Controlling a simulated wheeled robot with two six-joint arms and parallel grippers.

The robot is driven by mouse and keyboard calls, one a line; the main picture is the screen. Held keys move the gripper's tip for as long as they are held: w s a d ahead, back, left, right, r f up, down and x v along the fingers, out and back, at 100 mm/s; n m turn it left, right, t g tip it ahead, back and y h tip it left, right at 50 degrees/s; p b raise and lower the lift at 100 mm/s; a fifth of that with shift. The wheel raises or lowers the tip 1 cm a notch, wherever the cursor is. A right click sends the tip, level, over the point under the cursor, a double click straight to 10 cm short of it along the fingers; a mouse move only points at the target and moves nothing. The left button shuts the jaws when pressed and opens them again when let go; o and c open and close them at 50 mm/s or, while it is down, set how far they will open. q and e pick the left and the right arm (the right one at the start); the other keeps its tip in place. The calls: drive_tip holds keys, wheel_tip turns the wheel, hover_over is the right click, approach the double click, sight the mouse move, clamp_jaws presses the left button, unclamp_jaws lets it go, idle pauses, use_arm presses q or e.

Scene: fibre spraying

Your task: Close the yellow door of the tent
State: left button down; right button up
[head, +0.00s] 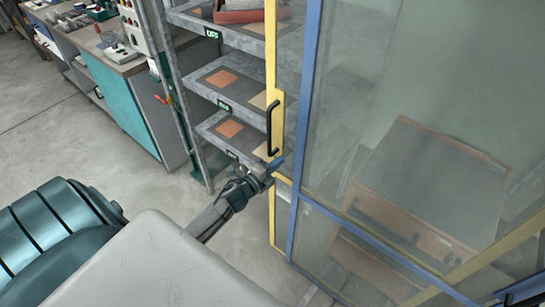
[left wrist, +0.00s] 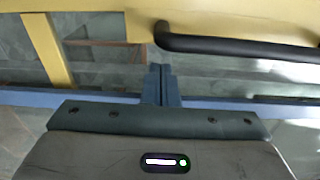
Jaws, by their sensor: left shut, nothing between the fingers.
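The yellow door (head: 272,60) of the tent stands upright left of the blue frame post (head: 303,110), its yellow frame seen at a narrow angle. A black handle (head: 270,128) is fixed to it. My left gripper (head: 274,170) is shut and empty, just below the handle's lower end at the door's edge. In the left wrist view, the shut fingers (left wrist: 161,82) point at the yellow frame (left wrist: 105,20), next to the left end of the black handle (left wrist: 235,46). I cannot tell whether the fingertips touch the door.
A grey shelf rack (head: 222,82) with several panels stands behind the door. A teal-fronted workbench (head: 122,103) is at the upper left. Inside the tent, a brown wooden box (head: 430,180) shows through the clear panel. The floor (head: 60,140) at the left is clear.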

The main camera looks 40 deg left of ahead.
use_arm(q)
drive_tip(key=shift+s+a+r, duration=0.1)
drive_tip(key=shift+s+a, duration=0.15)
drive_tip(key=shift+a, duration=0.7)
use_arm(e)
drive_tip(key=shift+s+a+r, duration=0.1)
drive_tip(key=shift+a+r, duration=0.05)
drive_tip(key=shift+a, duration=0.2)
use_arm(q)
drive_tip(key=shift+a, duration=0.1)
use_arm(e)
drive_tip(key=shift+d, duration=0.1)
